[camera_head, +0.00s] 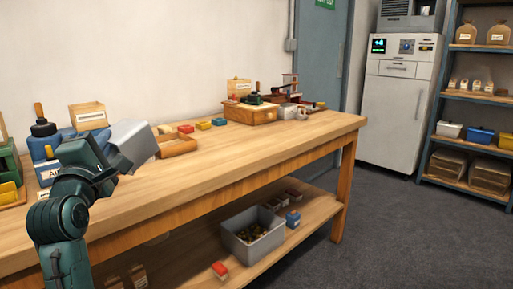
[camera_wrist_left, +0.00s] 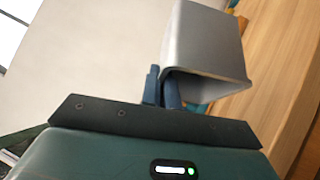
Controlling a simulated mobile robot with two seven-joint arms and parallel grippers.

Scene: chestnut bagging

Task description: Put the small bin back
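The small bin (camera_head: 136,141) is a plain grey box, held tilted in the air above the left part of the workbench in the head view. My left gripper (camera_head: 119,164) is at its near left side, shut on its wall. In the left wrist view the bin (camera_wrist_left: 208,42) stands out beyond the fingers (camera_wrist_left: 166,91), tilted, with its rim edge towards me. The inside of the bin is mostly hidden. My right gripper is in neither view.
The wooden workbench (camera_head: 225,160) has a clear front strip. A shallow wooden tray (camera_head: 177,147), coloured small boxes (camera_head: 204,125) and a blue container (camera_head: 50,171) stand near the bin. A grey crate (camera_head: 243,246) sits on the lower shelf. Shelving (camera_head: 440,110) stands far right.

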